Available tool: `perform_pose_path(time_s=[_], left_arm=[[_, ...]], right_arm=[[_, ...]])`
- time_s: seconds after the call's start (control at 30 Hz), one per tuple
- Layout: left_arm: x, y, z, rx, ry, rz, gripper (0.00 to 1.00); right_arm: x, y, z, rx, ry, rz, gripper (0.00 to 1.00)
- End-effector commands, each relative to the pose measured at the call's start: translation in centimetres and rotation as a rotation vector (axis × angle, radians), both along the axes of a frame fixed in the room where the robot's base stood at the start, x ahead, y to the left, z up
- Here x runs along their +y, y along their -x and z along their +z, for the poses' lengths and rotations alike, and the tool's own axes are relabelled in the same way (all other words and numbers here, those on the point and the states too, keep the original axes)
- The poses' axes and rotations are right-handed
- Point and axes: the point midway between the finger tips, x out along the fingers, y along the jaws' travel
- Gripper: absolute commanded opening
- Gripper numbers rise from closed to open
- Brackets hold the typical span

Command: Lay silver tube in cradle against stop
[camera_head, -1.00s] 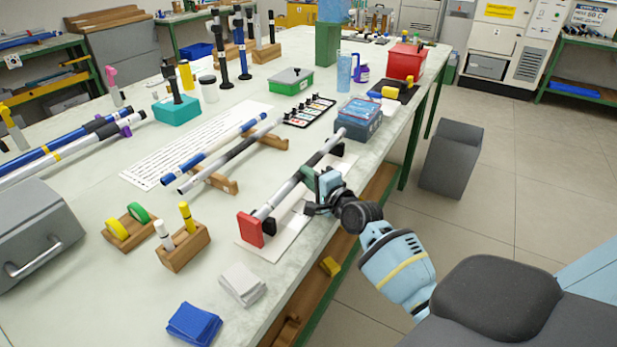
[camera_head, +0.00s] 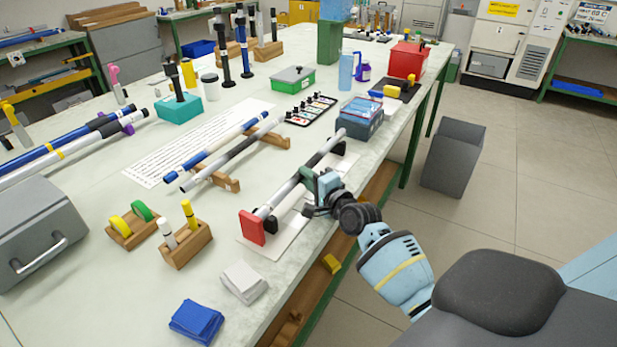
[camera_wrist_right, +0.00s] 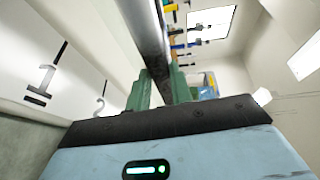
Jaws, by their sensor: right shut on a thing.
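The silver tube (camera_head: 284,197) runs lengthwise along the right edge of the bench. Its near end is close to the red stop (camera_head: 251,227); I cannot tell whether they touch. The cradle shows as black supports, one by the stop (camera_head: 271,225) and one under the far end (camera_head: 339,148). I cannot tell if the tube rests fully in them. My right gripper (camera_head: 309,183) is shut on the tube near its middle. In the right wrist view the tube (camera_wrist_right: 148,30) passes between the green fingers (camera_wrist_right: 160,88). My left gripper is not in view.
Left of the cradle, a black-and-silver tube (camera_head: 236,154) and a blue-and-white tube (camera_head: 214,148) lie on wooden supports. A marker block (camera_head: 185,245), grey cloth (camera_head: 244,281) and blue cloth (camera_head: 196,321) are nearer. A blue-grey box (camera_head: 360,119) stands beyond the tube's far end.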

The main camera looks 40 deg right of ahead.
Motion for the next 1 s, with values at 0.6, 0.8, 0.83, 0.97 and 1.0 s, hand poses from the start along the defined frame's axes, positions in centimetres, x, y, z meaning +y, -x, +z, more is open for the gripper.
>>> perform_pose_path(time_s=[0.6,0.8,0.83,0.97,1.0], left_arm=[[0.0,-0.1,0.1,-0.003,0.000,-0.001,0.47],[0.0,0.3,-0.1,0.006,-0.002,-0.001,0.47],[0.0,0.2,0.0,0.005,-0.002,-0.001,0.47],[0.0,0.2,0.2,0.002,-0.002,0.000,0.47],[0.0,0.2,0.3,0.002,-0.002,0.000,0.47]], right_arm=[[0.1,0.0,0.0,0.000,0.000,0.000,0.47],[0.2,1.8,0.1,-0.001,-0.001,0.000,0.47],[0.1,2.3,0.1,0.000,-0.001,0.000,0.47],[0.2,4.4,0.3,0.001,-0.001,0.001,0.47],[0.1,4.9,0.3,0.000,-0.001,0.000,0.47]])
